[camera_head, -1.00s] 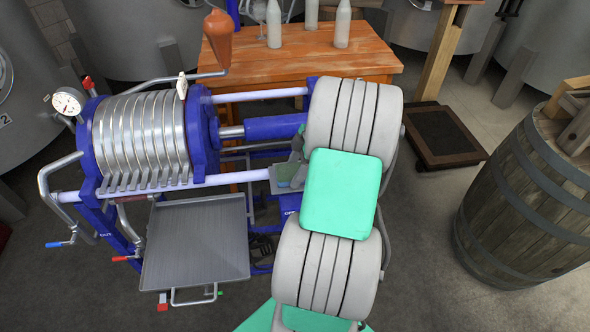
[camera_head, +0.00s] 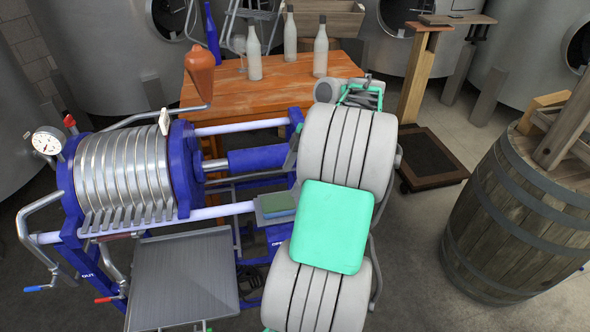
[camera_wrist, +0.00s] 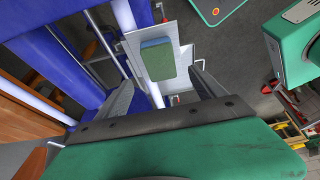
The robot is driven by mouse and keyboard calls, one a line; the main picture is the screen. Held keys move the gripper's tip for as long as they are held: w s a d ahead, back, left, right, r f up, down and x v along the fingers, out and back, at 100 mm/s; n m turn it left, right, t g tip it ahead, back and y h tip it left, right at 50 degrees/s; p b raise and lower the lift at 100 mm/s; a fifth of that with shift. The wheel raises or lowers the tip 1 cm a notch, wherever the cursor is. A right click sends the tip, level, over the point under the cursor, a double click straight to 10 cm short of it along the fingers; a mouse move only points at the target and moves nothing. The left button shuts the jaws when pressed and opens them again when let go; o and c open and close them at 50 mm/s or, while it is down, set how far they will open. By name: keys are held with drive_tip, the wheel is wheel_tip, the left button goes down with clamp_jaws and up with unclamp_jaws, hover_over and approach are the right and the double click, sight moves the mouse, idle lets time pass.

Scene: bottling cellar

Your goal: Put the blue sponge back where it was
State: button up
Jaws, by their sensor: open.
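The sponge (camera_head: 278,203), blue and green, lies on a small grey plate (camera_head: 262,221) beside the blue-framed press. It also shows in the wrist view (camera_wrist: 157,62), flat on the pale plate (camera_wrist: 184,55), ahead of my fingers. My gripper (camera_wrist: 162,77) is open, with one dark finger on each side of the picture and nothing held between them. The sponge appears beyond the fingertips, apart from them. In the head view, my arm hides most of the gripper.
The press drum (camera_head: 122,178) and a grey tray (camera_head: 185,280) are on the left. A wooden table (camera_head: 275,92) with several bottles stands behind. A barrel (camera_head: 520,215) stands at the right, and a low dark trolley (camera_head: 430,160) is on the floor.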

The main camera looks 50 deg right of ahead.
drive_tip(key=w+a+r+m+h, duration=0.1)
drive_tip(key=w+a+r+m, duration=0.2)
drive_tip(key=a, duration=0.7)
drive_tip(key=w+a+r+m+h, duration=0.1)
drive_tip(key=w+a+r+m, duration=0.15)
drive_tip(key=a, duration=0.75)
drive_tip(key=s+a+f+m+t+h, duration=0.1)
drive_tip(key=s+a+m, duration=0.4)
drive_tip(key=a, duration=0.6)
drive_tip(key=s, duration=0.2)
drive_tip(key=shift+s+f+m+t+h, duration=0.3)
drive_tip(key=shift+s+f+m+h, duration=0.05)
drive_tip(key=shift+h, duration=0.05)
drive_tip(key=shift+c, duration=0.6)
